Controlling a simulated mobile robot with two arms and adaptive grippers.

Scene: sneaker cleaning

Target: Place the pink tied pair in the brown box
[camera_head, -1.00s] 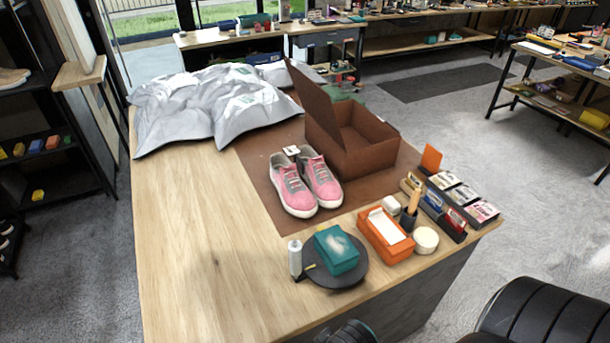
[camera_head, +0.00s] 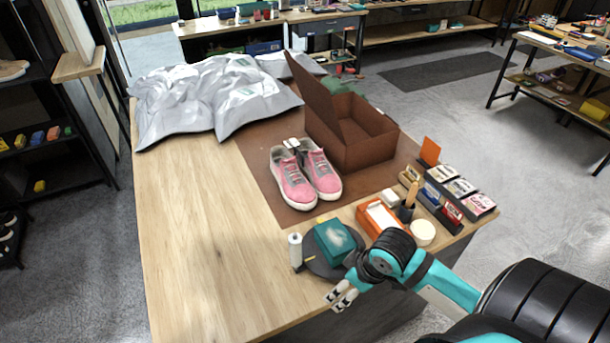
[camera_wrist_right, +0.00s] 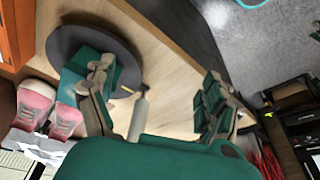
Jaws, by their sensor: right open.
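The pink tied pair (camera_head: 306,175) of sneakers with white soles stands upright on the brown mat (camera_head: 262,168), a small white tag at its heels. It also shows at the left of the right wrist view (camera_wrist_right: 52,112). The brown box (camera_head: 365,152) stands open just behind and to the right of the pair, its lid raised on the left side; the part of its inside that shows is empty. My right gripper (camera_head: 341,297) is open and empty near the table's front edge, in front of the round dark tray and well short of the sneakers. Its fingers (camera_wrist_right: 160,100) are spread wide in the wrist view. My left gripper is out of view.
On the round dark tray (camera_head: 318,266) are a teal box (camera_head: 335,241) and a white bottle (camera_head: 295,250). An orange tray (camera_head: 366,222), a round white tin (camera_head: 423,233) and small boxes (camera_head: 462,190) line the right edge. Grey bags (camera_head: 212,98) lie at the back. The table's left is clear.

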